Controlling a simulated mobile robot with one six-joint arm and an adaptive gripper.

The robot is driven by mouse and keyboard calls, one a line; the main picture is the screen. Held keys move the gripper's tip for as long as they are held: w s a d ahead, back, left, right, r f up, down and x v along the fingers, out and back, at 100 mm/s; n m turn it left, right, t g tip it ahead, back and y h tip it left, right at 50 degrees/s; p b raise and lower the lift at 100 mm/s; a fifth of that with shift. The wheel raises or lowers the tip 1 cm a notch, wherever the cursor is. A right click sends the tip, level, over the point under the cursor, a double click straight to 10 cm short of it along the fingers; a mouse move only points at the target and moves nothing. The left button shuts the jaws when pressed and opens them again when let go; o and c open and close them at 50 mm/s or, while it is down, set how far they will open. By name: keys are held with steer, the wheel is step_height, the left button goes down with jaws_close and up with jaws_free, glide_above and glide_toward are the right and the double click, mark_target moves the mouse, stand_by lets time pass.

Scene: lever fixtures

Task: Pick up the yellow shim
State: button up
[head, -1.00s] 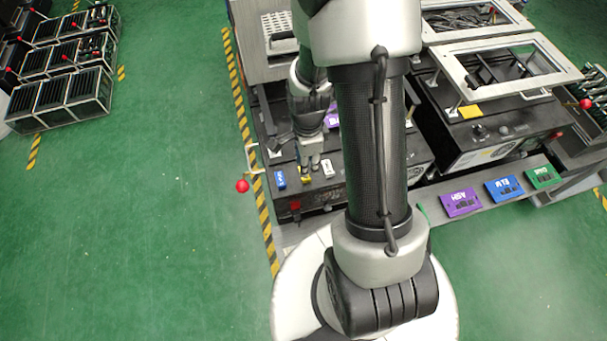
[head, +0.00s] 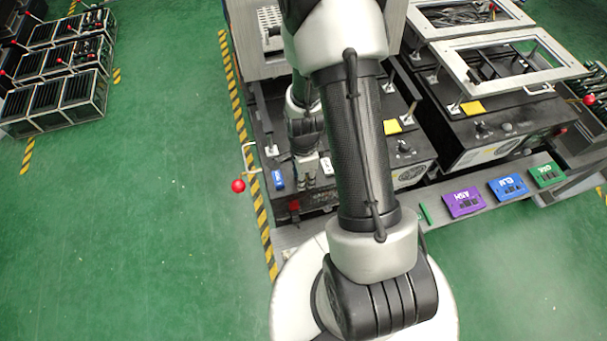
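My gripper (head: 308,182) points down over the front of the left black machine, between a small blue block (head: 278,180) and a small white block (head: 326,166). Its fingers are small here, and I cannot tell whether they are open or shut on something. The small yellow shim does not show now; the gripper covers the spot where a yellow piece showed before. Two yellow pads, one on the left machine (head: 392,127) and one on the right machine (head: 472,108), lie farther right, away from the gripper.
A lever with a red ball (head: 238,186) sticks out left of the machine. Purple (head: 463,202), blue (head: 507,187) and green (head: 547,174) labelled boxes sit on a ledge at right. Raised metal frames (head: 510,58) stand over the right machine.

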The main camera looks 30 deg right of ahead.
steer(key=shift+c, duration=0.6)
jaws_close()
steer(key=shift+r, duration=0.15)
